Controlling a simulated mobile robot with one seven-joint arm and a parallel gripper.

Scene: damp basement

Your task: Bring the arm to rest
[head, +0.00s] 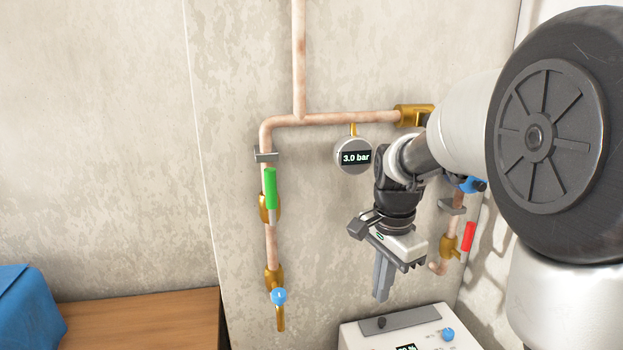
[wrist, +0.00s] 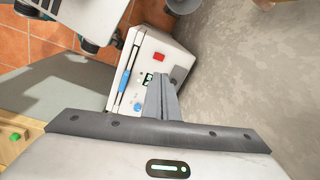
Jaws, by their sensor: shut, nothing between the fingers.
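My gripper (head: 381,292) hangs from my arm in front of the wall, its fingers pointing down and pressed together with nothing between them. I cannot tell the exact gap between the fingertips and the box.
Copper pipes (head: 299,60) run along the wall. A green-handled valve (head: 270,188) and a blue tap (head: 279,296) are on the left; a red-handled valve (head: 468,237) is right of my gripper. A wooden top (head: 140,318) with a blue box (head: 28,310) is at lower left.

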